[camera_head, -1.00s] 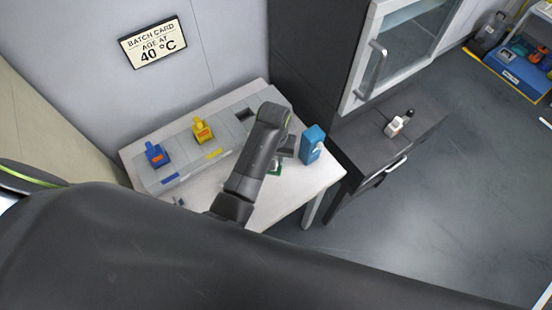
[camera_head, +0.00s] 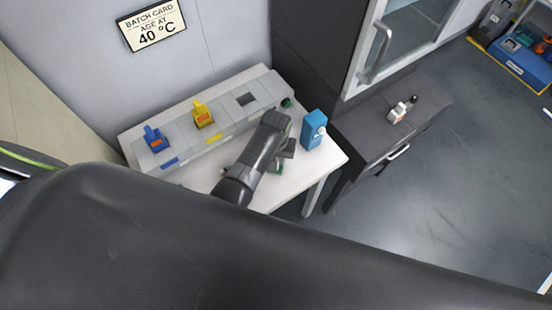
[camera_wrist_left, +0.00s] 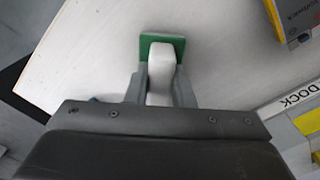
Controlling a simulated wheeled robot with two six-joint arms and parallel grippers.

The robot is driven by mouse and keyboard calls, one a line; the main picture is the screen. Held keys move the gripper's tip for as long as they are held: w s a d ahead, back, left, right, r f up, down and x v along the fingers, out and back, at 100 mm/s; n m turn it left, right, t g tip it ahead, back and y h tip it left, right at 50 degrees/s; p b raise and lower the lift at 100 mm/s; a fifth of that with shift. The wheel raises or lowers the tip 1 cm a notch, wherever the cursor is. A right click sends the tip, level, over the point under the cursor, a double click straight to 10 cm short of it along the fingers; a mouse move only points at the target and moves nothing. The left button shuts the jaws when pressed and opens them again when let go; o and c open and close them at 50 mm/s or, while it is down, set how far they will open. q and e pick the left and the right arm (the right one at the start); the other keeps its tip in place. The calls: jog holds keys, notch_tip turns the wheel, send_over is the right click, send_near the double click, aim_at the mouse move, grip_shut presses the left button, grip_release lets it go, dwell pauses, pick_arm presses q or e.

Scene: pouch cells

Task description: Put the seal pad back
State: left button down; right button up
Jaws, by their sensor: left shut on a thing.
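The seal pad is a green square plate with a white grip. In the left wrist view the green plate (camera_wrist_left: 163,42) shows just beyond the fingertips, over the white table. My left gripper (camera_wrist_left: 160,88) is shut on the white grip (camera_wrist_left: 160,65). In the head view my left gripper (camera_head: 284,150) is low over the right part of the table, and a bit of the green pad (camera_head: 279,168) shows beside it. Whether the pad touches the table is unclear. My right gripper is not in view.
A grey dock strip along the back of the white table (camera_head: 205,178) holds a blue piece (camera_head: 153,138) and a yellow piece (camera_head: 202,114). It has a dark square recess (camera_head: 246,99) and a green knob (camera_head: 287,103) at its right. A blue box (camera_head: 313,130) stands close right of my gripper.

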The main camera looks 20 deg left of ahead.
pick_arm(q)
jog(key=shift+w, duration=0.1)
jog(key=c, duration=1.3)
grip_release()
jog(key=shift+f, duration=0.1)
jog(key=shift+o, duration=0.2)
jog(key=shift+r+p, duration=0.35)
notch_tip(320, 180, up, 3)
jog(key=shift+w+r+p, duration=0.1)
jog(key=shift+p, duration=0.8)
notch_tip(320, 180, up, 8)
